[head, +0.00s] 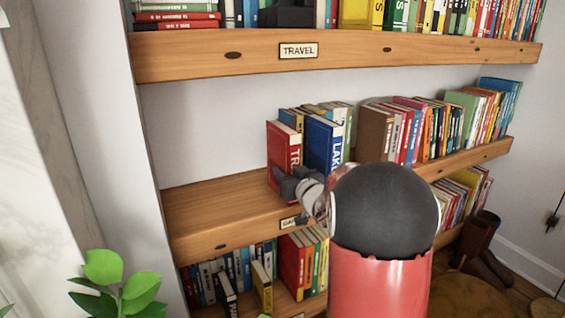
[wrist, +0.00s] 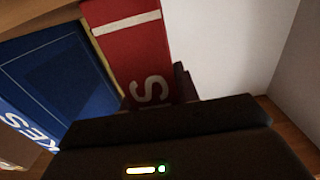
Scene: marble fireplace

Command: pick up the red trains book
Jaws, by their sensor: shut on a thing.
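The red trains book (head: 283,147) stands upright at the left end of the row on the middle shelf, its spine lettering partly hidden by my gripper. My gripper (head: 285,183) is at the lower part of its spine and is shut on it. In the wrist view the red book (wrist: 132,45) rises from between the fingers (wrist: 155,95), with a white band and the letter S showing. The blue lakes book (head: 323,145) stands just right of it; it also shows in the wrist view (wrist: 60,85). My arm hides part of the shelf edge.
The middle shelf (head: 215,205) is bare to the left of the red book. More books (head: 430,130) stand to the right. The upper shelf (head: 180,57), labelled TRAVEL, runs above. A plant (head: 120,285) is at the lower left.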

